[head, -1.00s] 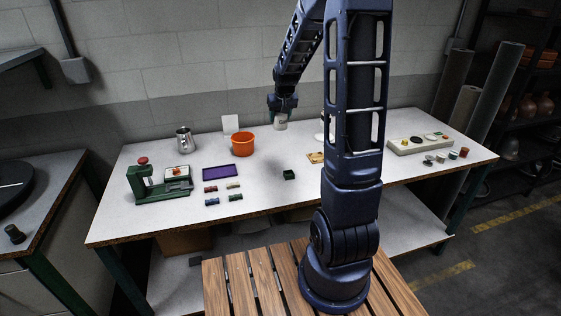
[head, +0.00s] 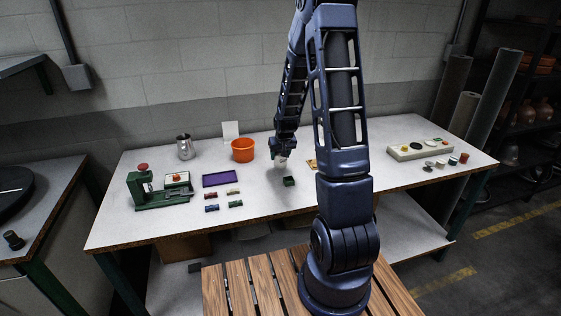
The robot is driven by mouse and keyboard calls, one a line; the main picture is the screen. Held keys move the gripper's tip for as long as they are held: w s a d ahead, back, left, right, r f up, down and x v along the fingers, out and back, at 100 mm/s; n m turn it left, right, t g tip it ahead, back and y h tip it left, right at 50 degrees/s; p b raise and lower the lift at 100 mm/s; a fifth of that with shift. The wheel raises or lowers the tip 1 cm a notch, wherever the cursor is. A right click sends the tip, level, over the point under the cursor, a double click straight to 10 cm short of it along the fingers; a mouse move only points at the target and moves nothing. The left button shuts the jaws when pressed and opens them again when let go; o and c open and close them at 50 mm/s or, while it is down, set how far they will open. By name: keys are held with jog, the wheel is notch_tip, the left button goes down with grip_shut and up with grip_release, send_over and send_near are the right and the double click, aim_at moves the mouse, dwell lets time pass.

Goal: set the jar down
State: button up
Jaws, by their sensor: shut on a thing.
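My gripper (head: 282,153) is shut on a small pale jar (head: 282,162) above the middle of the white table (head: 262,205). The jar hangs below the fingers and looks roughly upright. It is just behind a small dark green open box (head: 289,181) in the picture. It is too small to tell whether the jar touches the table.
An orange bucket (head: 243,150), metal pitcher (head: 184,147) and purple tray (head: 216,180) stand to the left. A green press (head: 150,190) is farther left, with several small coloured blocks (head: 212,208) nearby. A button panel (head: 418,149) lies right. My arm hides part of the table.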

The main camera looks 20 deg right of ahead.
aim_at(280, 160)
jog(key=shift+f, duration=1.55)
jog(key=o, duration=1.1)
jog(key=shift+f, duration=0.1)
jog(key=s+a+f+v, duration=0.1)
jog(key=s+v, duration=0.1)
jog(key=v, duration=1.3)
jog(key=s+f+v, duration=0.1)
jog(key=s+v, duration=0.2)
jog(key=v, duration=1.1)
jog(key=s+r, duration=0.2)
jog(key=s, duration=0.4)
jog(key=s+r, duration=0.3)
jog(key=s, duration=0.3)
jog(key=s+r, duration=0.2)
jog(key=s, duration=0.4)
jog(key=shift+s+a+r, duration=0.15)
jog(key=shift+a+r, duration=0.1)
jog(key=shift+r, duration=0.1)
